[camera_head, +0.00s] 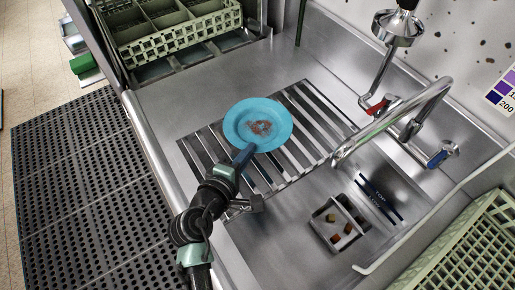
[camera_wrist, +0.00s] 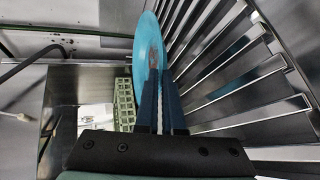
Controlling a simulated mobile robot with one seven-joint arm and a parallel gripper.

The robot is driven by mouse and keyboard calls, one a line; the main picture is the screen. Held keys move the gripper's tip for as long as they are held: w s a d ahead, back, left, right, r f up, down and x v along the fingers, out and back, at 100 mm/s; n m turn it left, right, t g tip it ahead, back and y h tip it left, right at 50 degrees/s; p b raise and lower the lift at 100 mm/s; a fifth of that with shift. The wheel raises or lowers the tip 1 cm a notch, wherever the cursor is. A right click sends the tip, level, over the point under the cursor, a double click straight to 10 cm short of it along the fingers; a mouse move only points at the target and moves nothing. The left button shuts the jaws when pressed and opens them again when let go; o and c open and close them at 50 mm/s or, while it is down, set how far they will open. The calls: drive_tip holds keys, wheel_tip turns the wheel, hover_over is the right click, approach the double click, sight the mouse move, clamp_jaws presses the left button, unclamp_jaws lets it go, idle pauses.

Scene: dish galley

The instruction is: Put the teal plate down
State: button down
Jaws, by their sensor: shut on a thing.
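The teal plate (camera_head: 272,109) is in my gripper (camera_head: 246,154), which is shut on its near rim. Reddish-brown food residue (camera_head: 260,127) lies in the plate's middle. In the head view the plate shows over the slatted metal grate (camera_head: 309,94) in the steel counter. In the wrist view the plate (camera_wrist: 149,38) is seen nearly edge-on between the dark fingers of my gripper (camera_wrist: 160,88), beside the slats (camera_wrist: 235,85). I cannot tell whether the plate touches the slats.
A green dish rack (camera_head: 170,40) stands at the back left and another (camera_head: 470,245) at the lower right. A curved faucet (camera_head: 400,118) reaches over the grate's right side. A small metal bin (camera_head: 337,232) with brown bits and dark blue utensils (camera_head: 379,197) are nearer. Bare counter (camera_head: 190,95) lies left of the grate.

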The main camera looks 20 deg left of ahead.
sight(249, 174)
wheel_tip(249, 174, down, 3)
drive_tip(key=shift+s+r, duration=0.15)
wheel_tip(249, 174, down, 4)
drive_tip(key=shift+f+b, duration=0.15)
drive_tip(key=shift+b, duration=0.4)
drive_tip(key=c, duration=1.5)
unclamp_jaws()
drive_tip(key=shift+f, duration=0.15)
drive_tip(key=shift+o, duration=0.9)
